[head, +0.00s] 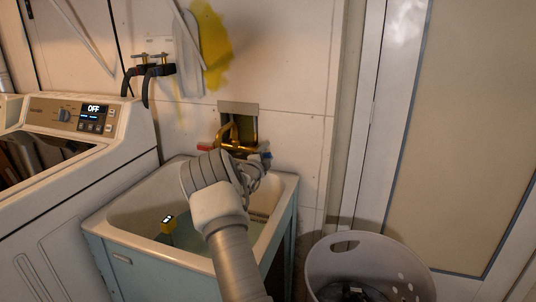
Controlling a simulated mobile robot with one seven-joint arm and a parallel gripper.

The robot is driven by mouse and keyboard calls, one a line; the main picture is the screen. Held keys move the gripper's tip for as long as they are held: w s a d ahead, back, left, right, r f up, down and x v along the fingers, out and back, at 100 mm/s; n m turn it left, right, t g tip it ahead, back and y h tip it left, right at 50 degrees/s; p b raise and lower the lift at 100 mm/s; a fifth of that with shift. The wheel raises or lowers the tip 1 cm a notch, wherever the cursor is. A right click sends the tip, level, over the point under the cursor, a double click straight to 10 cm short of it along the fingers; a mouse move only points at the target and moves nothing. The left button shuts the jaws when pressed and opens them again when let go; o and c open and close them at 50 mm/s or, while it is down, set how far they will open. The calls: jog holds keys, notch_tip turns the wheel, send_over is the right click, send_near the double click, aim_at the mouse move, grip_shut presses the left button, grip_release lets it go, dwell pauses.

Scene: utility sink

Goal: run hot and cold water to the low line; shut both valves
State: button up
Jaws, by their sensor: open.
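The utility sink (103,228) stands against the wall, with pale greenish water visible inside it. A brass faucet (236,136) sits in a wall recess above its back edge. A red valve handle (203,148) shows at the left of the faucet, and a blue one (265,155) at the right. My gripper (257,172) is open near the blue handle, partly hidden behind my wrist; contact cannot be told. A yellow and black device with a small display (168,222) is at the left inside the basin. My arm covers part of the basin, and I cannot make out the low line.
A washer (95,118) with its display reading OFF stands to the left. Black hoses (147,73) hang from wall taps above. A grey perforated basket (335,262) stands on the floor to the right, before a door (455,130).

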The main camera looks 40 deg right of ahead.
jog(key=shift+w+d, duration=0.25)
jog(key=shift+d, duration=0.25)
grip_shut()
